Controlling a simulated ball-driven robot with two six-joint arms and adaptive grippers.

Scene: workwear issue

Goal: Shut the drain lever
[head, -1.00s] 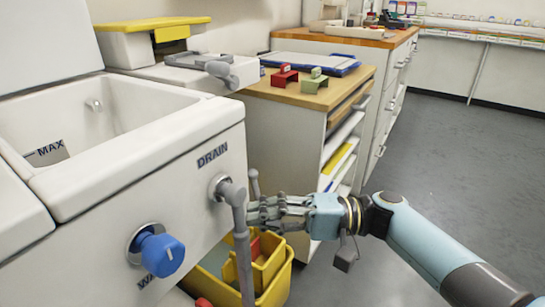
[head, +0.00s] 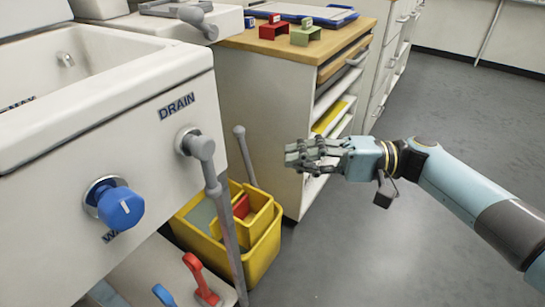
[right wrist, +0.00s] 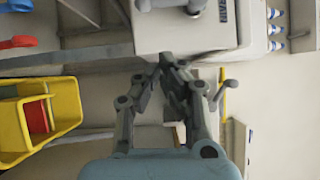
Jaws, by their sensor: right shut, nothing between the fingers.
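The grey drain lever (head: 219,200) hangs from a round pivot under the DRAIN label on the front of the white sink (head: 60,160) in the head view. Its long rod runs down, slightly tilted, past the yellow bin. My right gripper (head: 291,155) is shut and empty, to the right of the lever and apart from it. In the right wrist view the shut fingers (right wrist: 172,68) point toward the sink, with part of the DRAIN label at the top. My left gripper is not in view.
A blue knob (head: 121,208) sits left of the lever. A second knobbed grey rod (head: 245,155) stands between lever and gripper. A yellow bin (head: 262,250) is below, with red (head: 203,282) and blue handles low down. A wooden-topped cabinet (head: 250,105) stands behind. Floor at right is clear.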

